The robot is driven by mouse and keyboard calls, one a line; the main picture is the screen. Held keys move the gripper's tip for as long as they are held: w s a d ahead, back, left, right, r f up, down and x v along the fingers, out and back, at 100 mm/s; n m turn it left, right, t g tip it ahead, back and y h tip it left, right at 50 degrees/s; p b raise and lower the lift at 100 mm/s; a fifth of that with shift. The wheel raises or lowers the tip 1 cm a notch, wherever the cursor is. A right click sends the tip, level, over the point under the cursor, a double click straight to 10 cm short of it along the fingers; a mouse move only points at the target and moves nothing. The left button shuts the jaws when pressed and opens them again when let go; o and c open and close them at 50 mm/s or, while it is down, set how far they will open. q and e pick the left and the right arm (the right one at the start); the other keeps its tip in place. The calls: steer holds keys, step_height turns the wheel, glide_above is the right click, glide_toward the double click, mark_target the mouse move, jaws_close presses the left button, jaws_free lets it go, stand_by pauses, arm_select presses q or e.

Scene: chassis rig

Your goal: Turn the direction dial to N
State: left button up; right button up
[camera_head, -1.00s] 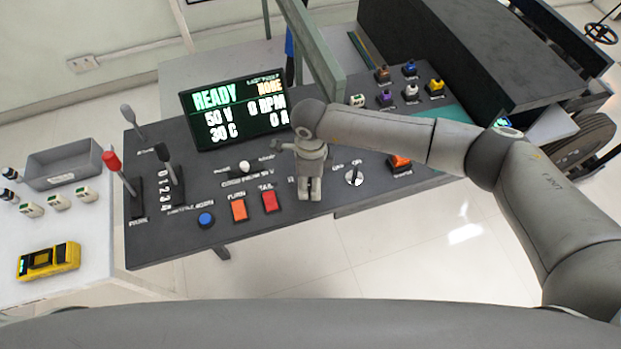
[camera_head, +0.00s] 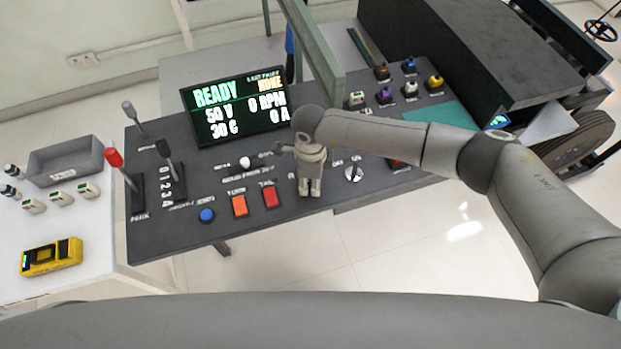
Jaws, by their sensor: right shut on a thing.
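My right gripper (camera_head: 309,188) points down onto the front of the dark control panel (camera_head: 185,228), just right of the orange and red buttons. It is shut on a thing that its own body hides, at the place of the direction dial. The dial, its pointer and most of its letters are hidden, so I cannot tell which way it points. The display (camera_head: 237,108) reads READY, 50 V, 0 RPM, 30 C, 0 A. My left gripper is not in view.
Left of my right gripper are a red button (camera_head: 270,196), an orange button (camera_head: 239,205) and a blue button (camera_head: 207,215). A silver key switch (camera_head: 354,173) is close on the right. Red-topped (camera_head: 115,158) and black levers stand at the left.

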steer(key=m+b, duration=0.2)
steer(key=m, duration=0.1)
steer(key=shift+f+m, duration=0.15)
steer(key=shift+m, duration=0.15)
steer(key=m+b, duration=0.3)
steer(key=m, duration=0.1)
steer(key=shift+m, duration=0.4)
steer(key=shift+r+m, duration=0.2)
steer(key=shift+m, duration=0.1)
steer(key=o, duration=1)
steer(key=shift+o, duration=0.2)
